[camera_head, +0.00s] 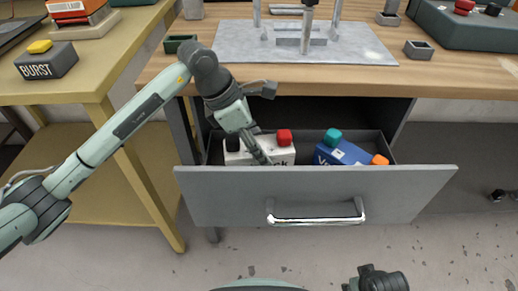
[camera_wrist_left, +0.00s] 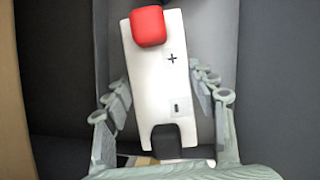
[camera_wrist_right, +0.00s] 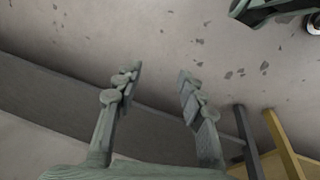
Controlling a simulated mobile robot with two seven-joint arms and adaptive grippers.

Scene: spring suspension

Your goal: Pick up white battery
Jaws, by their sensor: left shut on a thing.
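The white battery (camera_head: 283,156) is at the left side of the open drawer (camera_head: 420,183). It has a red terminal cap and a black one. My left gripper (camera_head: 262,154) reaches down into the drawer and is shut on this battery. In the left wrist view the battery (camera_wrist_left: 160,80) lies between the two fingers, red cap at the top and black cap at the bottom, with plus and minus marks on its top face. My right gripper (camera_wrist_right: 158,80) is open and empty, with bare floor beyond it in the right wrist view.
A blue battery (camera_head: 343,152) with teal and orange caps lies tilted at the drawer's right. The wooden worktop (camera_head: 160,78) overhangs the drawer's back and carries a grey plate (camera_head: 350,50) with a fixture. A yellow table (camera_head: 110,60) with boxes stands at left.

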